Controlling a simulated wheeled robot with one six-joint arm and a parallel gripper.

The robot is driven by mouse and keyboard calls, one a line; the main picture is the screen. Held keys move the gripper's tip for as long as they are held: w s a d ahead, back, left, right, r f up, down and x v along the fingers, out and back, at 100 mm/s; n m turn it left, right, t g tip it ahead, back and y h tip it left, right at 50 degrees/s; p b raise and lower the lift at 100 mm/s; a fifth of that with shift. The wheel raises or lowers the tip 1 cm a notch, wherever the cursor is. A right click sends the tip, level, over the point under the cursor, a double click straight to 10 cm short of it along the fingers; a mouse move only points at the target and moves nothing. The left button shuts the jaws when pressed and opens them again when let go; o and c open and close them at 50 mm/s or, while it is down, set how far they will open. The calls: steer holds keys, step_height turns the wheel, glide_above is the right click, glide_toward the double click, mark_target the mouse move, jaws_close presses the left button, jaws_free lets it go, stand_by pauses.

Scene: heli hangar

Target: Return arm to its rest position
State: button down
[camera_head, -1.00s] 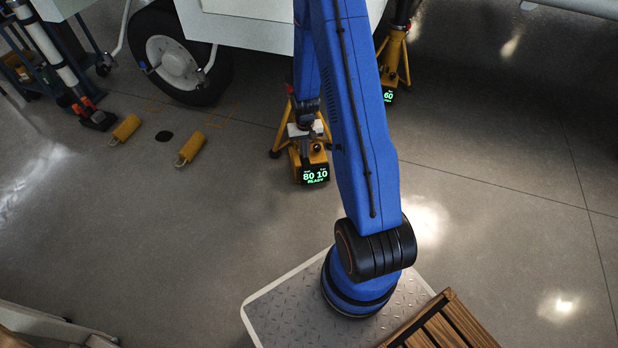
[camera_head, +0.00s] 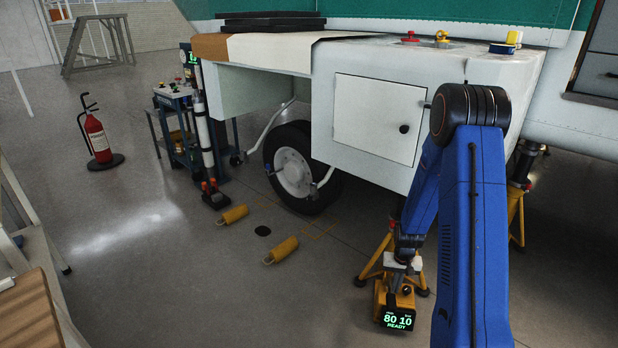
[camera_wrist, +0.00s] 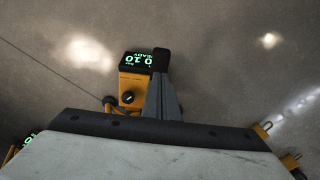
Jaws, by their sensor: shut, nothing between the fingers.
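My blue arm (camera_head: 474,230) rises at the right of the head view, bends at a black elbow joint and reaches down beyond it. My gripper (camera_head: 399,281) is at its lower end, in front of the yellow jack with the lit display (camera_head: 397,318) reading "80 10 READY". In the wrist view my gripper (camera_wrist: 162,62) is shut and empty, its dark tip overlapping the display box (camera_wrist: 133,63). I cannot tell whether it touches the box. The box has a black knob (camera_wrist: 127,97).
The white helicopter body (camera_head: 379,118) stands close behind my arm, with a wheel (camera_head: 295,172) below. Two yellow chocks (camera_head: 234,214) lie on the floor. A blue cart (camera_head: 180,130) and a fire extinguisher (camera_head: 98,138) stand left. The floor at front middle is clear.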

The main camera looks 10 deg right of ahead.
steer(key=s+a+r+n+t, duration=0.1)
steer(key=s+a+r, duration=0.2)
steer(key=r, duration=0.7)
steer(key=s+a+r+t, duration=0.1)
steer(key=s+a+r, duration=0.2)
steer(key=r, duration=0.7)
steer(key=s+a+r+n, duration=0.1)
steer(key=s+a+r, duration=0.25)
steer(key=r, duration=0.65)
steer(key=s+a+r+n+t, duration=0.1)
steer(key=s+a+r, duration=0.2)
steer(key=s+r, duration=0.3)
steer(key=s+a+r+n+t, duration=0.1)
steer(key=s+a+r, duration=0.2)
steer(key=s, duration=1.1)
step_height(320, 180, up, 3)
steer(key=shift+s+r+t, duration=0.1)
steer(key=shift+s+t, duration=0.25)
steer(key=shift+t, duration=0.05)
steer(key=shift+a, duration=0.1)
